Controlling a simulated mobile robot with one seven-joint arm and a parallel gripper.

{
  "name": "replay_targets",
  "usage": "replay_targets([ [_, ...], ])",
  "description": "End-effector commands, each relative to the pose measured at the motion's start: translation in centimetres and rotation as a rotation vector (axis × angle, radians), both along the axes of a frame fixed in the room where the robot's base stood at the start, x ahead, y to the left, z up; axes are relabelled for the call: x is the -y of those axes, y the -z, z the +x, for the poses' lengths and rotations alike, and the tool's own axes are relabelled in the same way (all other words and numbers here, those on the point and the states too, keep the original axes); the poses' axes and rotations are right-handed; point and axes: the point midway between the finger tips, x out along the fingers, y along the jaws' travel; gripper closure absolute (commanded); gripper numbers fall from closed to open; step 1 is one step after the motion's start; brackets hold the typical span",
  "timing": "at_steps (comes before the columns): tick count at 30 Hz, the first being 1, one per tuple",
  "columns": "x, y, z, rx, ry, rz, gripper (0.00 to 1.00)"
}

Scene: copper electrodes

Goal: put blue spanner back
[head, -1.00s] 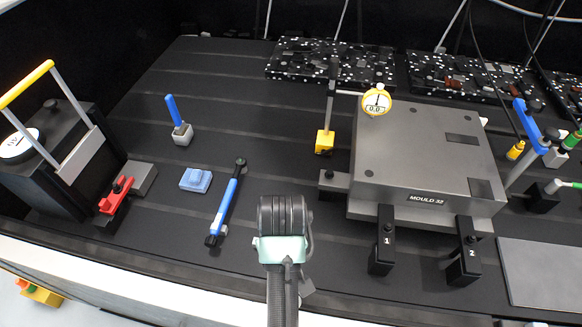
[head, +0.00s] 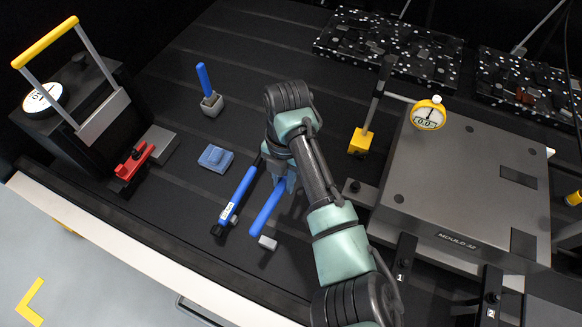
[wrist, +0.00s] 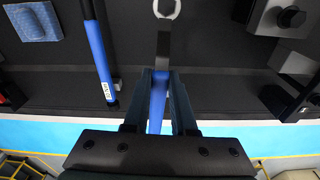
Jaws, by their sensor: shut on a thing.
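My gripper (head: 283,183) is above the bench near its front edge and is shut on the blue spanner (head: 266,210). In the wrist view the blue handle (wrist: 158,98) lies between the jaws, with a dark shank beyond and a pale ring end (wrist: 166,9) at the top edge. In the head view my gripper hides the ring end. A small light grey block (head: 267,242) shows by the handle's near end; I cannot tell whether they touch.
A blue-handled bar tool (head: 238,194) lies just left of the spanner. A blue block (head: 215,158), a blue handle on a grey base (head: 210,101) and a red clamp (head: 134,161) are farther left. The mould block (head: 470,185) and black clamps stand right.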

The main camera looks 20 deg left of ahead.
Motion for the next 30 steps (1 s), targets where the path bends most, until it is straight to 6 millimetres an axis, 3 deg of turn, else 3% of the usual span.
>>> replay_targets([
  [16,0.4,0.1,0.0,0.000,-0.073,0.001,1.00],
  [30,0.4,4.3,0.0,0.000,-0.071,0.001,1.00],
])
